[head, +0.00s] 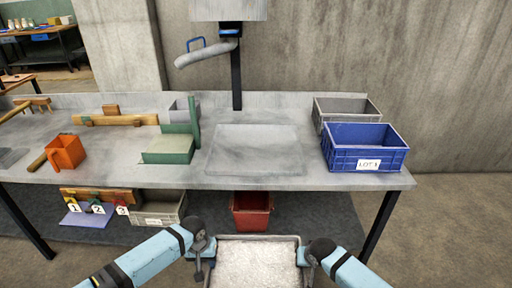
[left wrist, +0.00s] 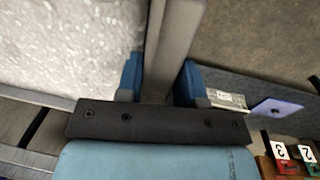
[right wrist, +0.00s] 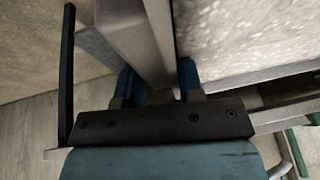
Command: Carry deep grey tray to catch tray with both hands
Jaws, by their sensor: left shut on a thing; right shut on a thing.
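The deep grey tray (head: 258,237), filled with pale grain, is at the bottom middle of the head view, in front of the table; its near end is cut off. My left gripper (head: 209,252) is shut on its left wall, and this wall runs between the blue fingers in the left wrist view (left wrist: 172,45). My right gripper (head: 304,256) is shut on its right wall, which also shows between the fingers in the right wrist view (right wrist: 152,40). A flat, shallow grey tray (head: 253,150) lies on the table straight ahead, apparently the catch tray, and looks empty.
The grey table (head: 310,178) has a blue crate (head: 364,148) marked LOT 1 and a grey crate (head: 345,107) at right. A green stand (head: 168,148) and an orange scoop (head: 66,152) are at left. A red bin (head: 251,214) stands beneath. A pipe (head: 207,53) overhangs the back.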

